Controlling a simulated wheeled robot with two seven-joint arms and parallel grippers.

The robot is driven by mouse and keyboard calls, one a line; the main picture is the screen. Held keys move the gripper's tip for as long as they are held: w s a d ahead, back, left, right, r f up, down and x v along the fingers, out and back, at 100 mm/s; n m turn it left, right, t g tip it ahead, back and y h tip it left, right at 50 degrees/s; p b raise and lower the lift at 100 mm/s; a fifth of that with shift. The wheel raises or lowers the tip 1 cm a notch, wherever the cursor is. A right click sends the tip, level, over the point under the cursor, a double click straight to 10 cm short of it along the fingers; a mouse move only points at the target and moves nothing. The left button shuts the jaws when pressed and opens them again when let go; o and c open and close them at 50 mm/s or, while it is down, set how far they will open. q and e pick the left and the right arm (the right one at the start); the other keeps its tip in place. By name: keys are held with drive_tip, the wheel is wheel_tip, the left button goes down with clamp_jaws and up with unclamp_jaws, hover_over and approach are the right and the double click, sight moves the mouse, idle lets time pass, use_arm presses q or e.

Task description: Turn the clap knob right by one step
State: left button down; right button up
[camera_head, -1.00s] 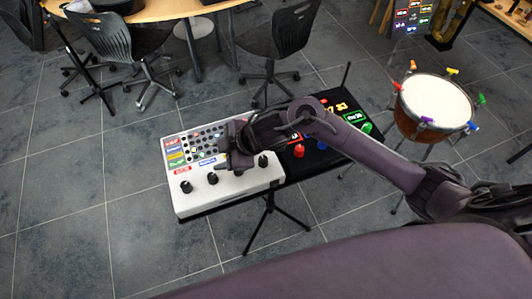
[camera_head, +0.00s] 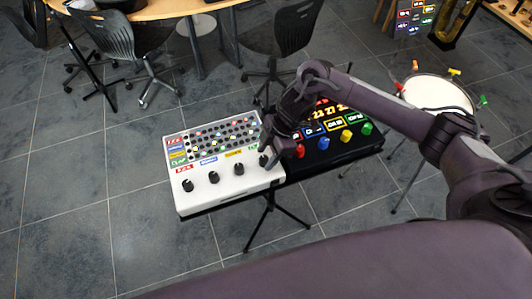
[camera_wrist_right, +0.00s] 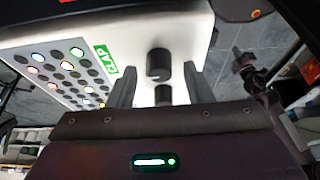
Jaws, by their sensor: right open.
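The white instrument box (camera_head: 225,190) has a row of black knobs along its front edge. The clap knob (camera_head: 264,161) is the rightmost, below a green label. In the right wrist view the clap knob (camera_wrist_right: 159,62) is a black cylinder beside a green CLAP label (camera_wrist_right: 107,59). My right gripper (camera_head: 278,146) hangs over the right end of the white box, near this knob. In the wrist view its two fingers (camera_wrist_right: 158,80) are open, one on each side of the knob, with gaps visible. I cannot tell how deep they reach. My left gripper is not in view.
A black instrument box (camera_head: 330,150) with red, blue, yellow and green knobs adjoins on the right. Both boxes rest on a stand (camera_head: 270,215). A drum (camera_head: 437,95) stands further right. Chairs and a table (camera_head: 150,10) are behind. The floor at left is clear.

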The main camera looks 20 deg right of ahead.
drive_tip(key=shift+a+f, duration=0.2)
drive_tip(key=shift+f, duration=0.25)
drive_tip(key=c, duration=1)
drive_tip(key=m+p, duration=0.1)
drive_tip(key=p, duration=0.1)
drive_tip(key=m+t+p, duration=0.1)
drive_tip(key=shift+s+r+m+p, duration=0.15)
drive_tip(key=shift+r+m+p, duration=0.1)
drive_tip(key=shift+m+p, duration=0.15)
drive_tip(key=shift+f+m+t+p, duration=0.1)
drive_tip(key=shift+m+t+p, duration=0.4)
drive_tip(key=shift+m+p, duration=0.6)
drive_tip(key=shift+m+h+p, duration=0.3)
drive_tip(key=shift+m+p, duration=0.05)
drive_tip(key=shift+m, duration=0.05)
drive_tip(key=shift+f, duration=0.1)
drive_tip(key=o, duration=1)
